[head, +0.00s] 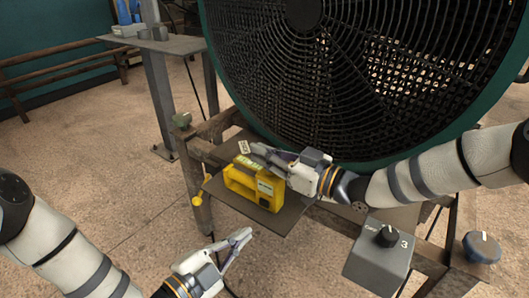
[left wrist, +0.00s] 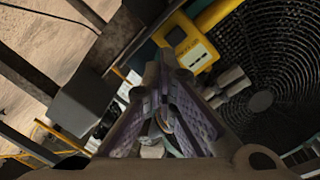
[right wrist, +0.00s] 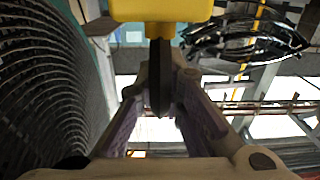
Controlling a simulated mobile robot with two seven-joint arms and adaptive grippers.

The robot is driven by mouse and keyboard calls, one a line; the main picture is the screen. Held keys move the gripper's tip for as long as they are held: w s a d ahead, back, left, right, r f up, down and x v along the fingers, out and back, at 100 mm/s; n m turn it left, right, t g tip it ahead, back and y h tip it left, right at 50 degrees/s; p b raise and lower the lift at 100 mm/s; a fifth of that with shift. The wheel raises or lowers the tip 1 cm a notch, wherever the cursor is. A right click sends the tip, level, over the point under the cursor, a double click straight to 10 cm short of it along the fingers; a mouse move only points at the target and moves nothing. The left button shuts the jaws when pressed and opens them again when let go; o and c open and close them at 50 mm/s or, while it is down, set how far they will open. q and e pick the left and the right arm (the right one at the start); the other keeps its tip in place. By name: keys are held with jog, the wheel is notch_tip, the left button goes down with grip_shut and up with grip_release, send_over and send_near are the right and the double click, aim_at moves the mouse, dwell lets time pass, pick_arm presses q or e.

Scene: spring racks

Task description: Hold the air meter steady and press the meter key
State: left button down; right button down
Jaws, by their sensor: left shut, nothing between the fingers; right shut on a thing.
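The yellow air meter (head: 239,184) stands on a small dark shelf (head: 285,222) in front of the big fan. My right gripper (head: 262,153) reaches in from the right over its top. In the right wrist view, its fingers (right wrist: 160,75) are closed about a dark narrow bar (right wrist: 158,50) below the meter's yellow body (right wrist: 160,9). My left gripper (head: 246,236) is shut and empty, in front of and below the shelf, apart from the meter. The left wrist view shows the meter's pale label (left wrist: 192,53) and a dark round spot (left wrist: 175,36), beyond the closed fingertips; I cannot tell which part is the key.
The large round fan grille (head: 370,70) stands close behind the shelf. A grey control box with a knob (head: 380,255) is at the lower right, with another knob (head: 482,247) beside it. A small tag (head: 243,147) is behind the meter. Floor is open at left.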

aim_at(264, 203)
pick_arm(q)
jog(key=w+d+m+g+y, duration=0.1)
jog(key=w+m+g, duration=0.1)
jog(key=m, duration=0.3)
jog(key=w+d+m+g+y, duration=0.1)
jog(key=w+m+g+y, duration=0.1)
jog(key=m, duration=0.3)
jog(key=w+d+m+g+y, duration=0.1)
jog(key=w+m+g, duration=0.1)
jog(key=m, duration=0.4)
jog(key=shift+d+r+g, duration=0.2)
jog(key=shift+g, duration=0.2)
dwell(0.5)
